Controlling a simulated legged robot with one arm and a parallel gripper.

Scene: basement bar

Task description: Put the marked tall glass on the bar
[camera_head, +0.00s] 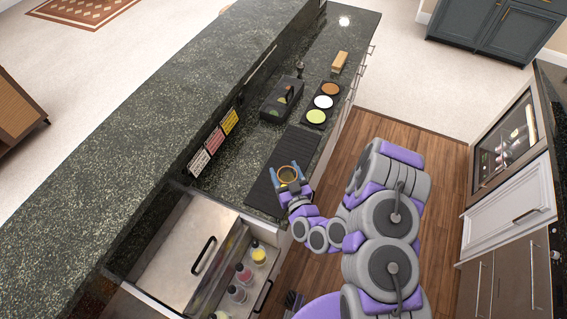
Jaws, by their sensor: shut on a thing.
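My gripper (288,182) is at the middle of the camera_head view, over the black bar mat on the lower counter. Its blue fingers are on both sides of a small round glass (287,174) and are shut on it. I look down into the glass, so its rim shows and its height is hidden. I cannot make out any mark on it. I cannot tell whether its base touches the mat. The raised bar top (130,155) of dark speckled stone runs diagonally to the left of the lower counter.
The black bar mat (298,146) lies on the lower counter. A dark caddy (281,99) and a tray of colored rimmer dishes (323,102) stand beyond it. Several bottles (243,273) sit in a rail beside a steel ice bin lid (180,240). The raised bar top is clear.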

